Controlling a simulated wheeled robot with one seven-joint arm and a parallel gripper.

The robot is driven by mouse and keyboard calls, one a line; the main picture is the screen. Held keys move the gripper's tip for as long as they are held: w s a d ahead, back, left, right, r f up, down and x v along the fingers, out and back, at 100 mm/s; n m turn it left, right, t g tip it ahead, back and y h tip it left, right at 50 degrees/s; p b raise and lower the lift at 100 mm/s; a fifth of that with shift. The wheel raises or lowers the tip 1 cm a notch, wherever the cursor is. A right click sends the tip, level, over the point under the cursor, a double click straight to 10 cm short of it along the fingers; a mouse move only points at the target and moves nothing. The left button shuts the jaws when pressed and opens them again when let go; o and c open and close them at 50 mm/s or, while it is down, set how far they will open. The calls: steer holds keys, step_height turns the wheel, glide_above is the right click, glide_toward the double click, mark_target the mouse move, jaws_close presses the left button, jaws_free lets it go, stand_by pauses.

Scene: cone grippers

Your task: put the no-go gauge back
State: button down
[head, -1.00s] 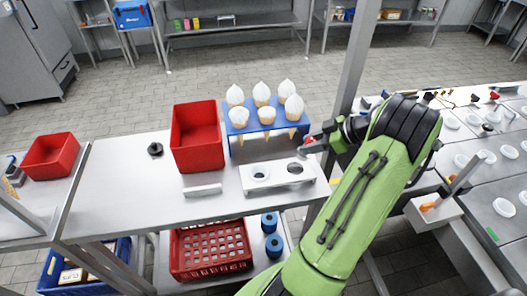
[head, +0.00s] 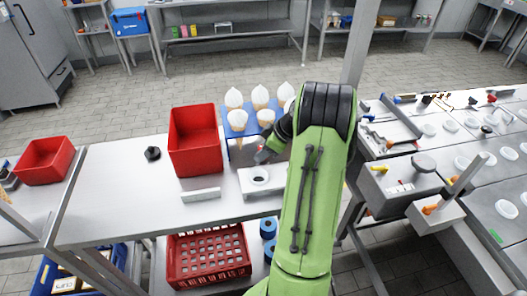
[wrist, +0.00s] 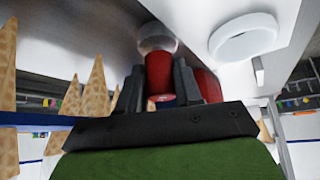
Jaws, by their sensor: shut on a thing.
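My gripper (wrist: 158,88) is shut on a red-handled gauge (wrist: 160,72) with a round, shiny metal end, in the wrist view. That view looks upside down. The metal end points to the work surface, beside a white ring (wrist: 245,38) in a white block; I cannot tell whether it touches anything. In the head view my gripper (head: 264,155) is just behind the white block (head: 247,190), which has the ring in its left hole. My arm hides the block's right part. The gauge is too small to make out surely there.
A blue rack (head: 234,132) of cream-topped cones stands close behind my gripper; cone tips hang beside it in the wrist view. A tall red bin (head: 195,145) stands left. A black knob-like item (head: 152,153) lies farther left, with clear table around it.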

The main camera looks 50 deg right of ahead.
steer(key=shift+s+d+f, duration=0.2)
steer(key=shift+d+f, duration=0.05)
steer(key=shift+d, duration=0.1)
steer(key=shift+a+f, duration=0.15)
steer(key=c, duration=1)
jaws_free()
steer(key=shift+c, duration=0.2)
